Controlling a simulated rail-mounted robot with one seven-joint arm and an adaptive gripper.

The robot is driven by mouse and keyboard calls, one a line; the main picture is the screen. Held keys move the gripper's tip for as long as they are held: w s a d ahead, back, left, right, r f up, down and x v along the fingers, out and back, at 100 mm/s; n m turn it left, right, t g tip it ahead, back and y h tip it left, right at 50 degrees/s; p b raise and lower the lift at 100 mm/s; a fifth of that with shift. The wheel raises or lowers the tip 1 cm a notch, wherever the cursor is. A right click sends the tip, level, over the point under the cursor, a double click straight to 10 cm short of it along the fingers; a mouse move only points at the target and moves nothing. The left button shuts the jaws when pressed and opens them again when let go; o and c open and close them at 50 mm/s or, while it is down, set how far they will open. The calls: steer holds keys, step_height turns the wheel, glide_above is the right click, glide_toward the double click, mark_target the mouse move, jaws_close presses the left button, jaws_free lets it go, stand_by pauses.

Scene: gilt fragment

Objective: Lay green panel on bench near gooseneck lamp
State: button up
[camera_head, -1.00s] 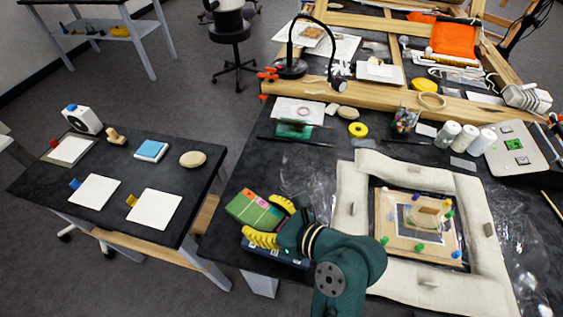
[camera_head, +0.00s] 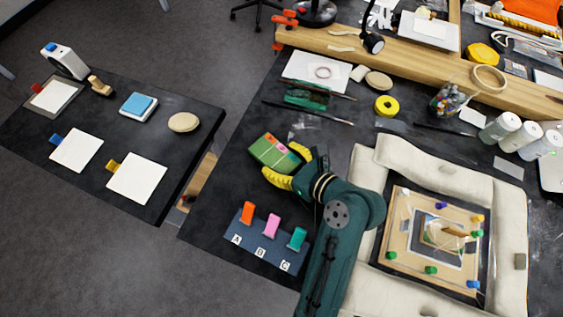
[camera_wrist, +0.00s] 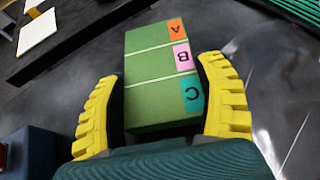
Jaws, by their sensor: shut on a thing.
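The green panel (camera_head: 268,151) is a flat block with orange, pink and teal tags; in the wrist view the panel (camera_wrist: 150,75) shows A, B and C on them. My gripper (camera_head: 284,165) has yellow ribbed fingers shut on its two sides, and it also shows in the wrist view (camera_wrist: 160,80). The panel is over the dark bench (camera_head: 225,205), near its left edge; I cannot tell its height.
A blue holder (camera_head: 262,250) with orange, pink and teal tabs stands at the front. A padded cream frame (camera_head: 365,170) lies to the right. A white sheet (camera_head: 316,72), green piece (camera_head: 306,95) and yellow ring (camera_head: 386,106) lie below the wooden beam (camera_head: 420,72).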

steer(key=shift+f, duration=0.75)
steer(key=shift+r, duration=0.1)
steer(key=o, duration=1.2)
